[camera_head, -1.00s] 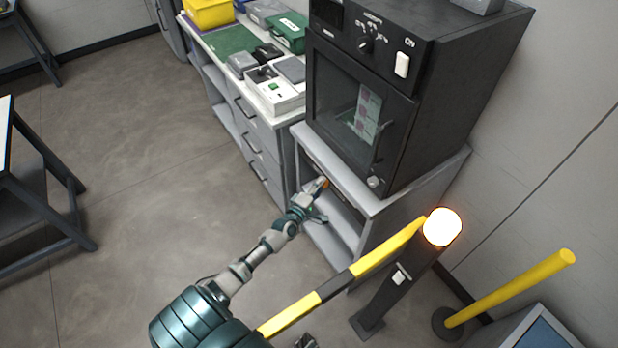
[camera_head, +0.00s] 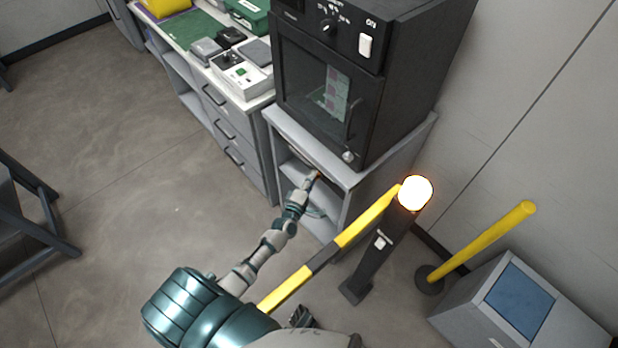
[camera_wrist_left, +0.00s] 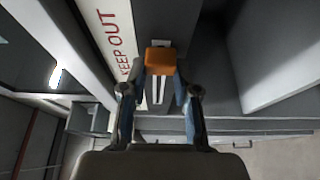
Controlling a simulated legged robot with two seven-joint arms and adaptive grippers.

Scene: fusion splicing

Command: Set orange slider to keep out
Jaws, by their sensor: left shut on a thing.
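The orange slider (camera_wrist_left: 160,61) sits in a pale slot on a dark strip in the left wrist view, toward the upper end of the visible slot. Red KEEP OUT lettering (camera_wrist_left: 120,42) on a white panel runs along the slot's left side. My left gripper (camera_wrist_left: 161,72) has a finger on each side of the slider and is shut on it. In the head view my left gripper (camera_head: 314,179) reaches the front of the grey cabinet (camera_head: 352,178) below the black oven, largely hiding the slider. A dark part of what seems my right gripper (camera_head: 302,316) shows at the bottom edge, its jaws unclear.
A yellow-and-black barrier arm (camera_head: 330,250) on a dark post with a glowing lamp (camera_head: 415,193) crosses close to my left arm. The black oven (camera_head: 385,75) stands on the cabinet. A yellow post (camera_head: 485,240) and a grey box with a blue panel (camera_head: 518,300) are right.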

